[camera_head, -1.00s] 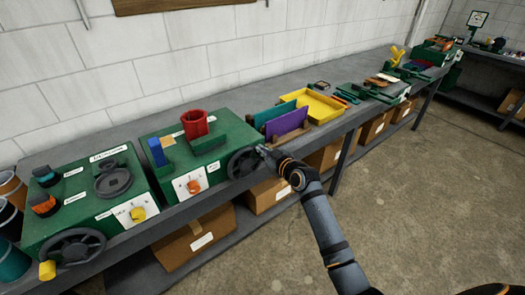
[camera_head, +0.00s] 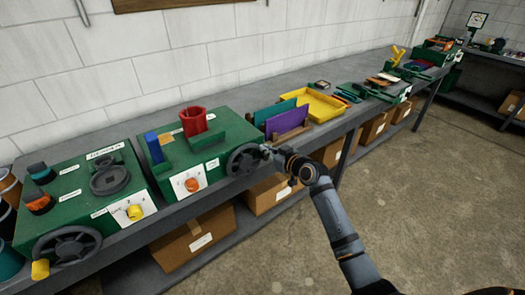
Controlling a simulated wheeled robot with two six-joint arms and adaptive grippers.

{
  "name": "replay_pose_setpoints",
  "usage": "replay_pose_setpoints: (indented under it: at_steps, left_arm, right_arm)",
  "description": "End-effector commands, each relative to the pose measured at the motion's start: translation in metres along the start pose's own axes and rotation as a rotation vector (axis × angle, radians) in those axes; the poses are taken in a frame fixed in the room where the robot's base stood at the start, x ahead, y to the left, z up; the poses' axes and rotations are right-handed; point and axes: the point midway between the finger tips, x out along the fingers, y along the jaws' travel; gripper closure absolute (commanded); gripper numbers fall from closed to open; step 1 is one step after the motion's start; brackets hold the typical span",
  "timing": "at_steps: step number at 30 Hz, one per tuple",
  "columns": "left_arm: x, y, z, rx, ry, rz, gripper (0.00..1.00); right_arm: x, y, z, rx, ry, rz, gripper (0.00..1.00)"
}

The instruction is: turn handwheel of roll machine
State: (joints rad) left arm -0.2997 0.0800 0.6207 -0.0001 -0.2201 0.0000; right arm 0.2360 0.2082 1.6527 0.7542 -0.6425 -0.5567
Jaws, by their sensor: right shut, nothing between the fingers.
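A green machine (camera_head: 222,164) with a red curved piece (camera_head: 193,121) and a blue block on top stands on the bench. A dark spoked handwheel (camera_head: 240,162) is on its right front side. A second green machine (camera_head: 75,209) to the left has its own dark handwheel (camera_head: 67,246) with a yellow knob (camera_head: 40,269). The labels are too small to read. My right gripper (camera_head: 267,151) is shut and empty at the right rim of the first handwheel. I cannot tell whether it touches the rim. My left gripper is out of view.
Purple and teal panels (camera_head: 288,121) stand upright in a rack right of the machine. A yellow tray (camera_head: 316,106) lies behind them on the long grey bench. Cardboard boxes (camera_head: 194,239) sit on the lower shelf. The concrete floor (camera_head: 430,215) in front is clear.

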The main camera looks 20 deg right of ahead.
Motion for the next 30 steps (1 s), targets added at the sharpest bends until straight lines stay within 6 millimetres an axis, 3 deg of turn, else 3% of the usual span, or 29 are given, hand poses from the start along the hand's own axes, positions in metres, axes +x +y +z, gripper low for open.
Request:
replay_pose_setpoints:
  at_steps: [4, 12, 30]
  left_arm:
    - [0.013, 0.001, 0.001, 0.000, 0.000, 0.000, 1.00]
    - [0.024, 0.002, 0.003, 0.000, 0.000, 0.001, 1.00]
    - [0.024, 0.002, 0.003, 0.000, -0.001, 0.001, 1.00]
  right_arm:
    - [0.003, 0.004, 0.011, 0.085, -0.004, -0.021, 1.00]
    - [0.004, 0.008, 0.017, 0.082, -0.003, -0.021, 1.00]
    - [0.004, 0.009, 0.015, 0.081, -0.002, -0.020, 1.00]
